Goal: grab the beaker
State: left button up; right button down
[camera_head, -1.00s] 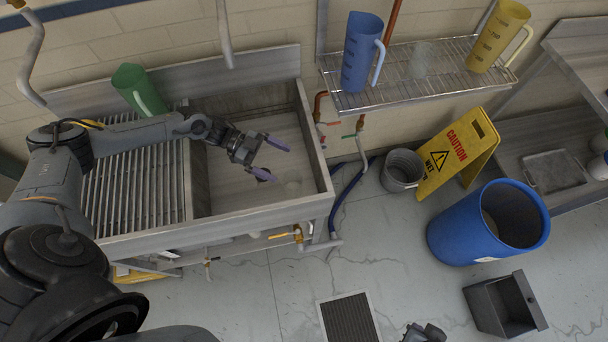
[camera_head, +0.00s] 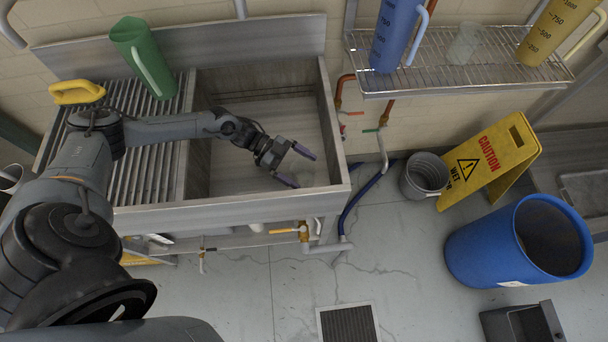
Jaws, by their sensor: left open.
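A clear glass beaker (camera_head: 464,43) stands on the wire shelf at upper right, between the blue jug (camera_head: 396,35) and the yellow jug (camera_head: 556,32). My left gripper (camera_head: 300,167) is open over the right part of the sink basin, its two purple fingertips apart, pointing toward the basin's right wall. I cannot make out anything between its fingers. A second clear vessel seen earlier in the basin near the fingertips is too faint to tell now. My right gripper is not in view.
The steel sink (camera_head: 230,210) has raised front and right rims around my left gripper. A green jug (camera_head: 145,60) stands on its drainboard. A grey bucket (camera_head: 424,175), caution sign (camera_head: 490,160) and blue barrel (camera_head: 500,245) stand on the floor at right.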

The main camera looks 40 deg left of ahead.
pick_arm(q)
jog(key=shift+x, duration=0.85)
jog(key=c, duration=1)
jog(key=shift+c, duration=0.2)
